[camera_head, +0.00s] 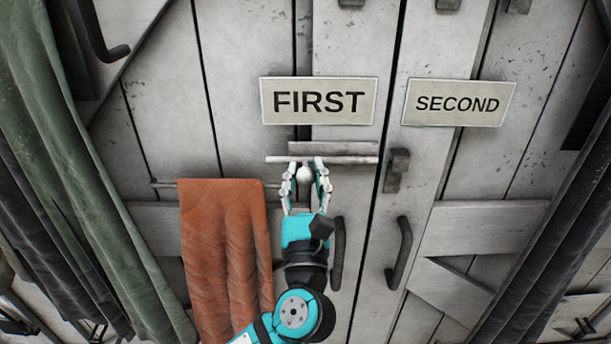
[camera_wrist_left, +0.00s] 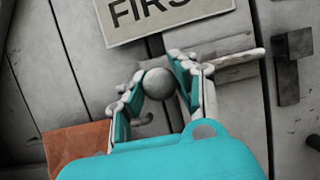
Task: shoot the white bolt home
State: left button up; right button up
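The white bolt (camera_head: 278,159) lies level across the left door, under the FIRST sign. A round white knob (camera_head: 305,175) hangs at its lower side and shows in the left wrist view as a grey ball (camera_wrist_left: 158,84). The bolt's right end stops left of the gap between the doors, apart from the dark bracket (camera_head: 397,170) on the right door. My left gripper (camera_head: 305,170) has a finger on each side of the knob, seemingly touching it. Its fingers hide part of the bolt. My right gripper is not in view.
An orange cloth (camera_head: 226,240) hangs from a thin rail left of my left arm. Dark handles (camera_head: 338,250) (camera_head: 400,252) stand out below the bolt. The FIRST sign (camera_head: 319,101) and SECOND sign (camera_head: 459,103) are above. Green and dark curtains (camera_head: 75,180) hang at left.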

pick_arm(q)
grip_shut()
jog(key=d, duration=0.6)
jog(key=shift+f, duration=0.15)
jog(key=shift+o, duration=1.3)
grip_release()
jog(key=shift+d, duration=0.2)
jog(key=o, duration=0.4)
jog(key=shift+s+d, duration=0.1)
jog(key=shift+d, duration=0.1)
jog(key=shift+o, duration=0.2)
